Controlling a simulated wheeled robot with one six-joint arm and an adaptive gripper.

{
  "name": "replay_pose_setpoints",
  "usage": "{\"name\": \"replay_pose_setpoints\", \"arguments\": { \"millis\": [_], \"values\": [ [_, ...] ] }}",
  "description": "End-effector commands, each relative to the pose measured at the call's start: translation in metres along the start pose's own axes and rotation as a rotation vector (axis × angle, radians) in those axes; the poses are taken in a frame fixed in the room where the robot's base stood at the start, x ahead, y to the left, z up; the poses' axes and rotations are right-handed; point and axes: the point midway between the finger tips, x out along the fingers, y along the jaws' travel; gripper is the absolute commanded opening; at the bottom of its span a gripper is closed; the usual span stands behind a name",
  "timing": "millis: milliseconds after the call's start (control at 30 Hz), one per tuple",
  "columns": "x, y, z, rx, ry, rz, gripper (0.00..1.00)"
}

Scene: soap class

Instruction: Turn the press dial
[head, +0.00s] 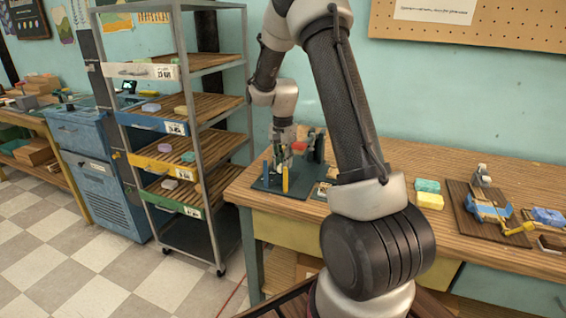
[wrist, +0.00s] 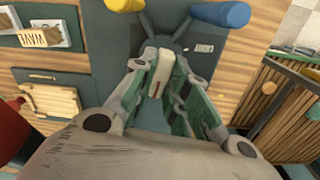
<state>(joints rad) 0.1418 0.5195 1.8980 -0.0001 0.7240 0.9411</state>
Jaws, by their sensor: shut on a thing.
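The press (head: 303,189) stands on the left end of the long wooden bench in the head view, with a dark base, a blue post and a yellow post. In the wrist view a cream knob with a red mark (wrist: 164,74), which looks like the press dial, sits over the dark plate (wrist: 185,58). My gripper (wrist: 165,80) is shut on this knob, one finger at each side. In the head view my gripper (head: 281,158) points down at the press, and the dial is too small or hidden to make out there.
Blue (wrist: 221,14) and yellow (wrist: 125,4) post ends rise close beyond my fingers. Green and yellow soap bars (head: 429,200) and a wooden board with a blue tool (head: 488,211) lie further right on the bench. A shelf rack (head: 190,150) stands left of it.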

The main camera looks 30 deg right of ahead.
Motion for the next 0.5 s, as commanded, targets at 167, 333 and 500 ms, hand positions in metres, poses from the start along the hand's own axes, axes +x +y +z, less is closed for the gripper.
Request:
{"name": "replay_pose_setpoints", "arguments": {
  "millis": [167,333,500],
  "values": [
    [-0.0002,-0.0004,0.0,-0.065,0.0,0.0,0.0],
    [-0.0002,-0.0012,0.0001,-0.22,0.0,0.0,0.0],
    [-0.0003,-0.0014,0.0001,-0.265,0.0,0.0,0.0]
  ]
}}
